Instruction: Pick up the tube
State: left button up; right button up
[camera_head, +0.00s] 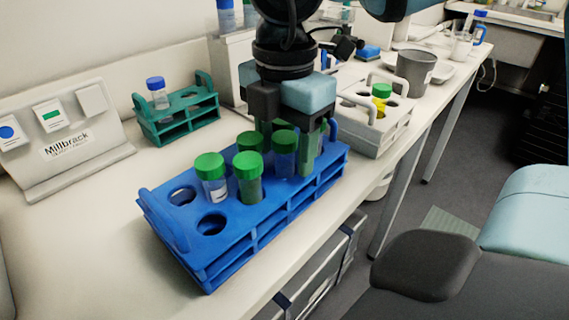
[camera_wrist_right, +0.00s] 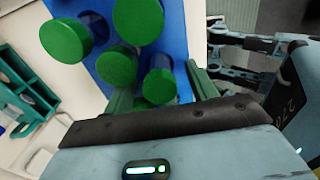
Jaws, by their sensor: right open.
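Several green-capped tubes stand upright in a blue rack (camera_head: 178,228) on the bench. In the head view, one tube (camera_head: 212,178) is nearest the left, with another (camera_head: 249,180) beside it, a third cap (camera_head: 249,140) behind and a fourth tube (camera_head: 285,150) to the right. My right gripper (camera_head: 288,152) is over the rack's right part, pointing down, its green fingers either side of the fourth tube. In the right wrist view, the open fingers (camera_wrist_right: 162,92) flank one green cap (camera_wrist_right: 159,86); I cannot tell if they touch it. My left gripper is out of view.
A green rack (camera_head: 178,120) with a blue-capped tube (camera_head: 157,93) stands behind. A Millbrack panel (camera_head: 66,145) is at left. Empty holes are in the blue rack's left end.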

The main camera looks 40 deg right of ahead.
jog(key=c, duration=1.1)
jog(key=shift+r+p, duration=1)
jog(key=shift+r, duration=8)
